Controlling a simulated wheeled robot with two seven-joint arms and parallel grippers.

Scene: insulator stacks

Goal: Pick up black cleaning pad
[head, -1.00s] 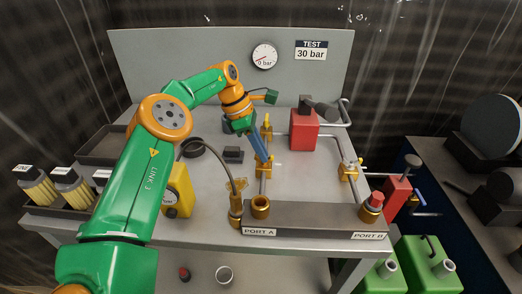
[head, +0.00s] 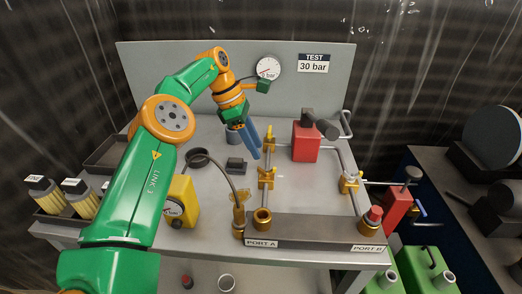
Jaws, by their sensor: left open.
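My right gripper is out of view.
A brass valve (head: 268,178) and its pipe stand close right of the fingers. A black hose (head: 224,163) curls left of the block. A red pump (head: 305,142) stands behind right. A yellow gauge box (head: 185,200) is at the left.

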